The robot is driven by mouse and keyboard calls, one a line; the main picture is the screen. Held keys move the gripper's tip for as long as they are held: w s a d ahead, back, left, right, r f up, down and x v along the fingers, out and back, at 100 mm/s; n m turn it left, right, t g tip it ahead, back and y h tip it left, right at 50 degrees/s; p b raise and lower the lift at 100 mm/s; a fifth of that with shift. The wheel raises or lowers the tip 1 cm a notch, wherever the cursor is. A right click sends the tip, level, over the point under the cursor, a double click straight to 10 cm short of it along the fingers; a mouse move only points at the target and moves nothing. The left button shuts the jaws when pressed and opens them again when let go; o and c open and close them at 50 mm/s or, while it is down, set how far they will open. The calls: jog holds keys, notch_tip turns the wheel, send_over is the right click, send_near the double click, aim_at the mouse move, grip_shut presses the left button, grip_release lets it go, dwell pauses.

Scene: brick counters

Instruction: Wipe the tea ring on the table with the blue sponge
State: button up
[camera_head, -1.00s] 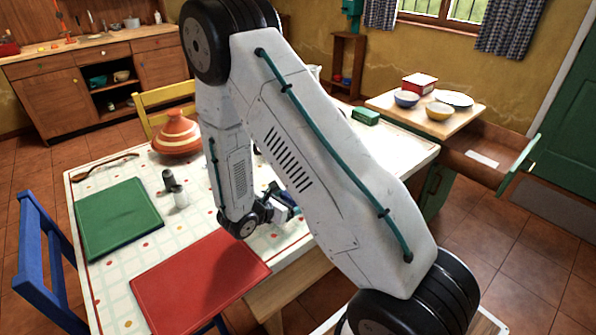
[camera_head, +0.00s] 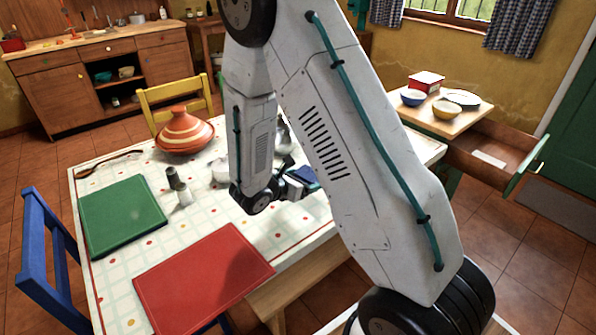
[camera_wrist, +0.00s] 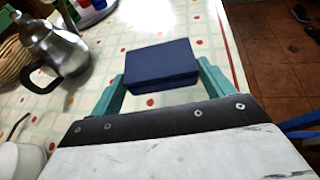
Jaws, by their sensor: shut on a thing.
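The blue sponge (camera_wrist: 162,63) is held between the two teal fingers of my gripper (camera_wrist: 161,82) in the wrist view. It lies flat and level, over the patterned table top (camera_wrist: 215,30) near its right edge. In the head view the sponge (camera_head: 303,174) shows as a small blue patch at the end of my gripper (camera_head: 296,184), beside my forearm. I cannot tell whether the sponge touches the table. I make out no tea ring in either view; the sponge and my arm hide part of the table.
A metal teapot (camera_wrist: 58,55) stands left of my gripper, with a white vessel (camera_wrist: 20,160) nearer. On the table are a tagine (camera_head: 185,132), shakers (camera_head: 180,188), a green mat (camera_head: 122,216) and a red mat (camera_head: 203,279). An open drawer (camera_head: 490,160) juts out at right.

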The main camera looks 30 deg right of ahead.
jog(key=shift+r, duration=0.95)
